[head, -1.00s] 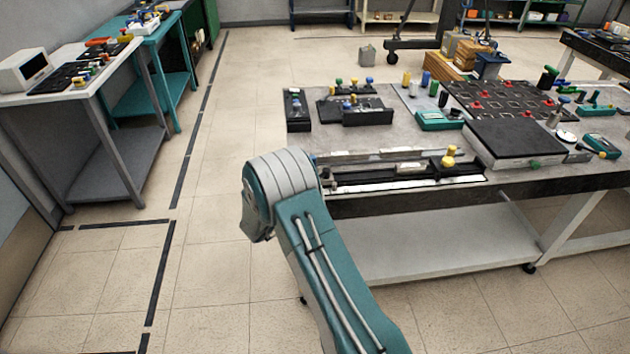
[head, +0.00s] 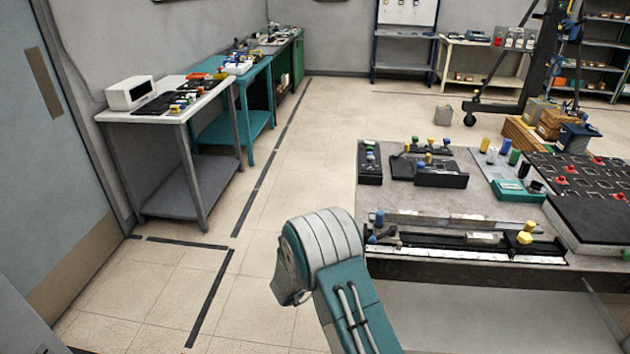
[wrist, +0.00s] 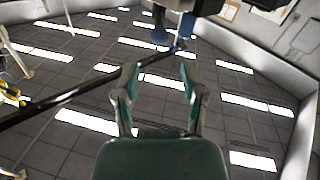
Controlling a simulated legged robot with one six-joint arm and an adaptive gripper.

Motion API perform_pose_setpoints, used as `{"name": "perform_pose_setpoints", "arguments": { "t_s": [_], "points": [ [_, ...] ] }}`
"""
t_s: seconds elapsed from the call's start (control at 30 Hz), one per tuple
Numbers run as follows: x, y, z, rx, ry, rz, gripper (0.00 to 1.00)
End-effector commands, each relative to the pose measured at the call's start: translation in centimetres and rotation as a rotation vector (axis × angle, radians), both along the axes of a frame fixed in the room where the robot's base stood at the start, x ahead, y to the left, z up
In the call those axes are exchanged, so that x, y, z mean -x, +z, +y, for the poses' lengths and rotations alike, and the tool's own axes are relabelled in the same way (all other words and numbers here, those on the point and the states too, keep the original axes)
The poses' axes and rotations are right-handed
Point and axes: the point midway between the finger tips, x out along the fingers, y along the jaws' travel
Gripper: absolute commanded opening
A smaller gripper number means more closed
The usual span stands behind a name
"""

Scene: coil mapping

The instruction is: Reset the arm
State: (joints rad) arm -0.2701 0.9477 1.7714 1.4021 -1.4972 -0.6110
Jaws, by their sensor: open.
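In the wrist view, my gripper (wrist: 158,70) shows with its two fingers spread apart and nothing between them. Behind it are rows of bright ceiling panels (wrist: 255,103) on a dark grid, so the wrist camera faces upward. In the head view, my teal and grey arm (head: 347,290) rises from the bottom edge, with its rounded grey joint at the near left corner of the workbench (head: 480,205). My gripper is outside the head view.
The bench holds a long black rail fixture (head: 465,249), a teal box (head: 517,190) and black panels. A white side table (head: 205,110) with a small white monitor (head: 130,92) stands along the left wall. Tiled floor (head: 320,150) is clear between the tables.

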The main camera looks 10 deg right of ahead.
Motion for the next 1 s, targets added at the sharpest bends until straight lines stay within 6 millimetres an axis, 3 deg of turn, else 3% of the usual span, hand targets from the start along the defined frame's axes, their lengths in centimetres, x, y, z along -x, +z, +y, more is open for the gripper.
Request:
{"name": "perform_pose_setpoints", "arguments": {
  "t_s": [0.17, 0.37, 0.53, 0.77, 1.0],
  "points": [
    [-1.5, 2.4, 0.2, -0.081, 0.084, -0.035, 0.54],
    [-4.2, 8.3, 1.5, -0.281, 0.322, -0.08, 0.54],
    [-4.5, 13.3, 3.4, -0.426, 0.525, -0.081, 0.54],
    [-1.9, 19.3, 6.1, -0.574, 0.771, -0.012, 0.54],
    [4.1, 23.6, 8.2, -0.676, 0.967, 0.138, 0.54]
  ]
}}
